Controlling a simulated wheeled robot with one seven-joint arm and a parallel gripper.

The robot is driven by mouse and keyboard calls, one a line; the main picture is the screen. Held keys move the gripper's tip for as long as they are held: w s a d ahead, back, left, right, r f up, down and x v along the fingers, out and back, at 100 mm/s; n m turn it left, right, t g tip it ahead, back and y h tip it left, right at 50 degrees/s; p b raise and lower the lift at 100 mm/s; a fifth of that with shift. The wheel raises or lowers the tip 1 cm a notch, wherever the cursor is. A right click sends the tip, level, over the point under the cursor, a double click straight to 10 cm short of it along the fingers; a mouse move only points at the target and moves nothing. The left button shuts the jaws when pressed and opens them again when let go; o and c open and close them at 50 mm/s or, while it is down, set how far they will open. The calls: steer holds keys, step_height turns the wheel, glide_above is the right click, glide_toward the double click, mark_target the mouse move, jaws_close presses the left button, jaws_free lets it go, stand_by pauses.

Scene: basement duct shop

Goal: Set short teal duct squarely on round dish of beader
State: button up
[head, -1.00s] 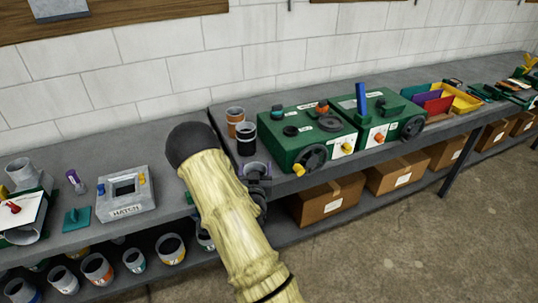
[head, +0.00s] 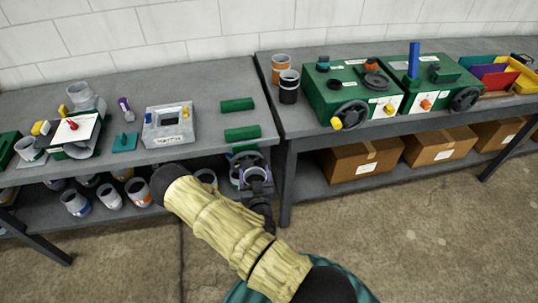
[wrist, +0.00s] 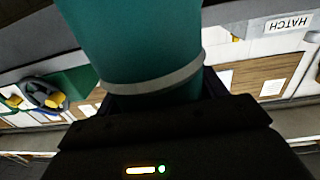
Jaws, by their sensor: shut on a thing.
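The teal duct (wrist: 135,40) fills the top middle of the wrist view, with a grey band around its near end. My gripper (wrist: 150,98) is shut on it at that band. In the head view my gripper (head: 256,174) is in front of the left bench's right end, and the duct is hard to make out there. Two joined green machines stand on the right bench. The left one (head: 325,95) carries a dark round dish (head: 375,80) on top and a handwheel in front; I cannot read which is the beader. The duct is well apart from that dish.
A grey hatch block (head: 168,140), two green bars (head: 237,104) and a teal piece (head: 124,142) lie on the left bench. An orange cup (head: 281,64) and black cup (head: 289,90) stand left of the machines. Cardboard boxes (head: 360,160) sit below.

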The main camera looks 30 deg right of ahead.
steer(key=s+a+f+n+y, duration=0.3)
steer(key=s+a+f+y, duration=0.1)
steer(key=a, duration=0.3)
steer(key=shift+a+f+t+y, duration=0.35)
steer(key=shift+f+t+y, duration=0.05)
steer(key=shift+f+y, duration=0.2)
